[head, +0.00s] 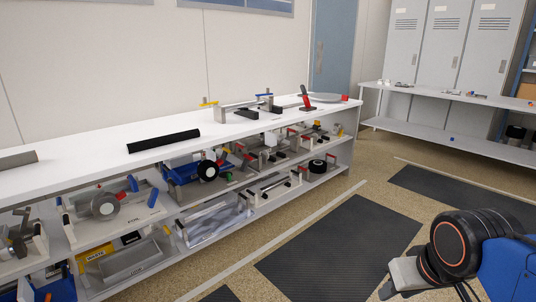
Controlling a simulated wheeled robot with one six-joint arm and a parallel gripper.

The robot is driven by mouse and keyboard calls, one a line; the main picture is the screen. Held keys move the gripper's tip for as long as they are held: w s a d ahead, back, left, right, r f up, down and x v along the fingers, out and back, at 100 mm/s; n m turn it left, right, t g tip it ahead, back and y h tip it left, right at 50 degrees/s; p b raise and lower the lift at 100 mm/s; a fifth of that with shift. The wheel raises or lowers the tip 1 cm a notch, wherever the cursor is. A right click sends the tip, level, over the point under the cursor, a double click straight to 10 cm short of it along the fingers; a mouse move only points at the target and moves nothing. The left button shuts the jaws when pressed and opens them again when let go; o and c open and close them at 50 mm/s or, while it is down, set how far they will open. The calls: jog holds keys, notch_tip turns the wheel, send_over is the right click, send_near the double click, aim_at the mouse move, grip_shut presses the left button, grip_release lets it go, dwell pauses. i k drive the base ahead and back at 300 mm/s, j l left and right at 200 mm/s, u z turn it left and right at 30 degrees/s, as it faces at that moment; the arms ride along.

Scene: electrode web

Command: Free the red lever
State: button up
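A small upright lever (306,100), red with a dark upper part, stands towards the far end of the white bench top. It leans slightly. A flat dark and grey piece (289,106) lies just left of its foot; I cannot tell whether they touch. My gripper (396,279) is at the lower right, over the floor and well away from the bench. Its fingers are seen from the side, and their gap is not clear. Nothing shows held in it.
The long white bench (70,171) carries a black bar (163,141), a grey cylinder (18,159), a metal frame with yellow and blue handles (237,112) and a grey disc (323,97). Shelves below are crowded. Dark floor mats (325,245) lie clear in front.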

aim_at(305, 98)
jog(key=i, duration=0.75)
jog(key=i+z, duration=0.1)
jog(key=i, duration=0.65)
jog(key=i+j+z, duration=0.1)
jog(key=i, duration=0.65)
jog(key=i+l+u, duration=0.15)
jog(key=i+l, duration=0.2)
jog(key=i+l+u, duration=0.15)
jog(key=i+l, duration=0.2)
jog(key=l, duration=0.15)
